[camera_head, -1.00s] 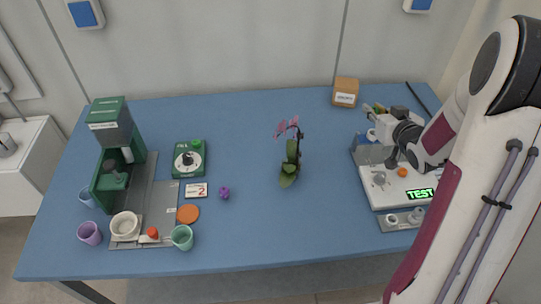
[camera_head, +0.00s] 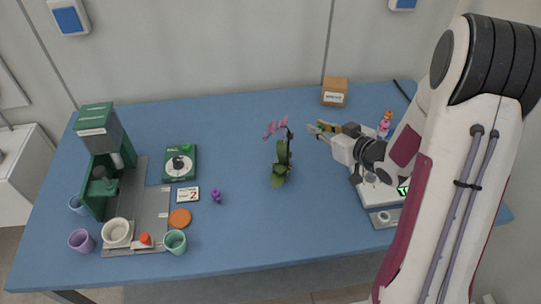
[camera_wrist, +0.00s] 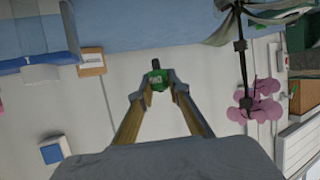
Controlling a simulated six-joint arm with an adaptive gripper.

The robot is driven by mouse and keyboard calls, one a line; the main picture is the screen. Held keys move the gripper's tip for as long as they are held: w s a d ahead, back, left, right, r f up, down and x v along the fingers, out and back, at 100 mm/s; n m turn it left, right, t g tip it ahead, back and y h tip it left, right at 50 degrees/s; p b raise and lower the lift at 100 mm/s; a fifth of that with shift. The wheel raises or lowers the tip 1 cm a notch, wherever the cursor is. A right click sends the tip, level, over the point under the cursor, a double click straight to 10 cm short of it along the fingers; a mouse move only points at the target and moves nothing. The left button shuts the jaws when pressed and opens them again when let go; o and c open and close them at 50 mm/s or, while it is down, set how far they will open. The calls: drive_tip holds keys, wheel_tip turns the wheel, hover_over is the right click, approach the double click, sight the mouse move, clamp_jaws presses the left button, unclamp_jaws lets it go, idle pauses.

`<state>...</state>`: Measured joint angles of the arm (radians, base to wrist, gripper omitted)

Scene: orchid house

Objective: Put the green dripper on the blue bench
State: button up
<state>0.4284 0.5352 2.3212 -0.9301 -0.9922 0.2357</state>
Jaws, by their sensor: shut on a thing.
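The green dripper (camera_wrist: 158,80) is a small green piece with a pale label and a dark end. It sits between the fingertips of my gripper (camera_wrist: 155,88), which is shut on it. In the head view, my gripper (camera_head: 318,129) is to the right of the orchid, with a bit of green at its tips. It appears to be above the blue bench (camera_head: 235,125), apart from its surface. The exact height is hard to tell.
A pink-flowered orchid (camera_head: 281,165) stands close left of my gripper. A cardboard box (camera_head: 335,92) is behind it. A white machine (camera_head: 382,190) is under my arm. A green coffee machine (camera_head: 95,165) and cups are at left.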

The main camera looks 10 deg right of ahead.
drive_tip(key=shift+f, duration=0.15)
hover_over(314, 162)
drive_tip(key=shift+w+f, duration=0.1)
drive_tip(key=shift+f, duration=2.65)
drive_tip(key=shift+f, duration=0.1)
drive_tip(key=shift+f, duration=2)
drive_tip(key=shift+f, duration=0.15)
drive_tip(key=o, duration=0.8)
drive_tip(key=shift+v, duration=6.1)
